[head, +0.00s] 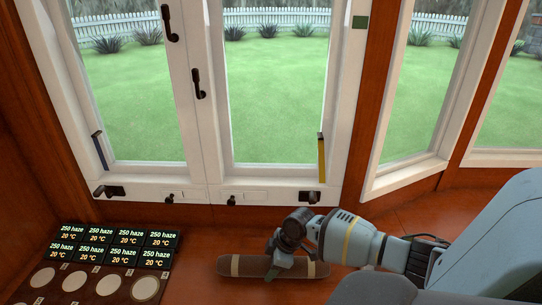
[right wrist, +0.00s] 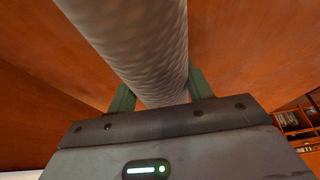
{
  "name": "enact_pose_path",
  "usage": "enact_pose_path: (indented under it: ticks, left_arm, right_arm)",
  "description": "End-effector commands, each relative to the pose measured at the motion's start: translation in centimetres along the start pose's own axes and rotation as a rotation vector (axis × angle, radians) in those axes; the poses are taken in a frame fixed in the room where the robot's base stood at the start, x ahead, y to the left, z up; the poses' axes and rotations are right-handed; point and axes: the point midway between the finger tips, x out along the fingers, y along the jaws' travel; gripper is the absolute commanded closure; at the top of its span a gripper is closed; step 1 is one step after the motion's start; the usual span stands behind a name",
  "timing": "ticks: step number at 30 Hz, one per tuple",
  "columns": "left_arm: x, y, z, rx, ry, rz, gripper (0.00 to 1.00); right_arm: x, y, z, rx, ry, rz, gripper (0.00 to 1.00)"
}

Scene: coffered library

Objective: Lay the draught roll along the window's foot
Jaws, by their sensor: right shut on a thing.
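The draught roll (head: 238,266) is a brown cylinder with pale bands, lying level and roughly parallel to the window in the head view. My right gripper (head: 285,265) is shut on it right of its middle, hiding part of it. In the right wrist view the roll (right wrist: 145,45) runs between the two green fingers of my right gripper (right wrist: 160,88). The window's foot (head: 208,194) is the white bottom rail, beyond the roll and apart from it. I cannot tell whether the roll touches the wooden surface. My left gripper is not in view.
Several black displays (head: 115,247) stand at the lower left, with a board of pale round discs (head: 73,281) before them. Black latches (head: 110,192) and a yellow bar (head: 321,158) sit on the window frame. Bare wood (head: 200,214) lies along the window's foot.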

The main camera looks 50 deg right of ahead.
Motion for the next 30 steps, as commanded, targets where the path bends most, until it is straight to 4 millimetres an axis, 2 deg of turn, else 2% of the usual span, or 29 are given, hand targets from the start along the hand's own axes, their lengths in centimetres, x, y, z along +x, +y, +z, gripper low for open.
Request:
enact_pose_path:
  ticks: [4, 5, 9, 20, 23, 30]
  left_arm:
    - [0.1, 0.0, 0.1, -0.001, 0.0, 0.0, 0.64]
    - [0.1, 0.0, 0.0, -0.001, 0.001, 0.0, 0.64]
    - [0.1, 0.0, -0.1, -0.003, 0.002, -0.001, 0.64]
    - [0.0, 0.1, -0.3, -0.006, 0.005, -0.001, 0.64]
    - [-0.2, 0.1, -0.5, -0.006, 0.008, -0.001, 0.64]
    - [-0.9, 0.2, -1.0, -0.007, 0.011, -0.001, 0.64]
  right_arm:
    - [0.2, 0.1, 0.1, 0.0, 0.001, 0.001, 0.85]
    - [0.2, 0.0, 0.1, 0.0, -0.001, 0.0, 0.45]
    - [0.2, 0.0, 0.1, 0.0, -0.001, 0.0, 0.27]
    - [-0.2, 0.0, 0.0, 0.0, 0.0, 0.001, 0.27]
    - [-1.3, 0.1, 0.0, 0.0, -0.001, 0.002, 0.27]
    - [-6.0, 0.1, 0.0, -0.003, -0.001, 0.004, 0.27]
